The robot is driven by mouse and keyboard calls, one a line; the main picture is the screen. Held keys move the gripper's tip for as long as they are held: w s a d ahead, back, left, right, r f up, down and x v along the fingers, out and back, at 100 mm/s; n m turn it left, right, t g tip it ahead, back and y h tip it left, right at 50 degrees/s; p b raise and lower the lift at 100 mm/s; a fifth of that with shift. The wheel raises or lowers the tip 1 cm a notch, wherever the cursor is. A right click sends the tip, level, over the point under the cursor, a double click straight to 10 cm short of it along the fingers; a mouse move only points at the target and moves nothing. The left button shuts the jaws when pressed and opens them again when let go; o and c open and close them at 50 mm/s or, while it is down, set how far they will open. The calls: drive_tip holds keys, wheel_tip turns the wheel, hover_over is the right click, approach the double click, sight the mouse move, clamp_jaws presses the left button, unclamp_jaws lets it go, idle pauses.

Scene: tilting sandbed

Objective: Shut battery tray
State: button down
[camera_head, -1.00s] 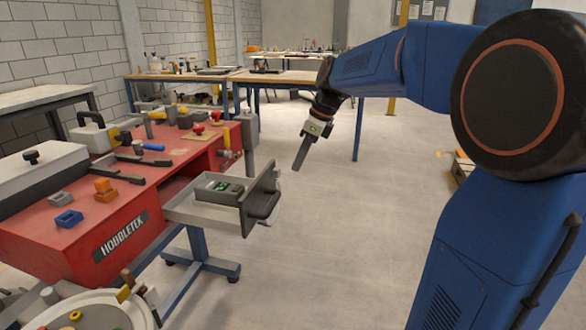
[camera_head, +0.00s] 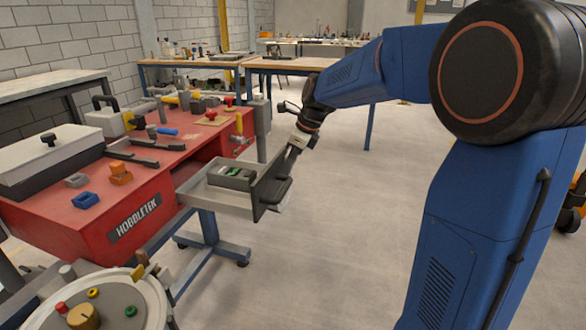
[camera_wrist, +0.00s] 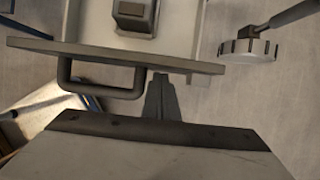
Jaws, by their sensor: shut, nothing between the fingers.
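The battery tray (camera_head: 200,196) is a light grey drawer pulled out from the red bench. A dark box with a green patch (camera_head: 232,172) lies inside it. The tray has a dark front panel (camera_head: 262,196) with a handle (camera_head: 275,193) on its outer face. In the wrist view the panel (camera_wrist: 190,64) crosses the picture and the handle (camera_wrist: 100,92) stands out towards me. My gripper (camera_head: 294,150) is shut and empty at the panel's outer side. In the wrist view my gripper (camera_wrist: 160,80) has its tips beside the handle, at the panel; I cannot tell whether they touch.
The red bench (camera_head: 95,212) carries a grey case (camera_head: 55,155), small blocks and tools. A round station with coloured knobs (camera_head: 100,305) stands at the lower left. Wooden tables (camera_head: 290,65) stand behind. The floor right of the tray is clear.

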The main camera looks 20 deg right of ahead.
idle(0.3)
drive_tip(key=w+a, duration=0.4)
drive_tip(key=a, duration=0.2)
drive_tip(key=w+a, duration=0.5)
drive_tip(key=a, duration=0.1)
drive_tip(key=w+a, duration=0.4)
drive_tip(key=a, duration=0.2)
drive_tip(key=shift+w+a, duration=0.3)
drive_tip(key=shift+a, duration=0.1)
drive_tip(key=shift+w+a, duration=0.35)
drive_tip(key=shift+a, duration=0.15)
drive_tip(key=shift+w+a+r, duration=0.2)
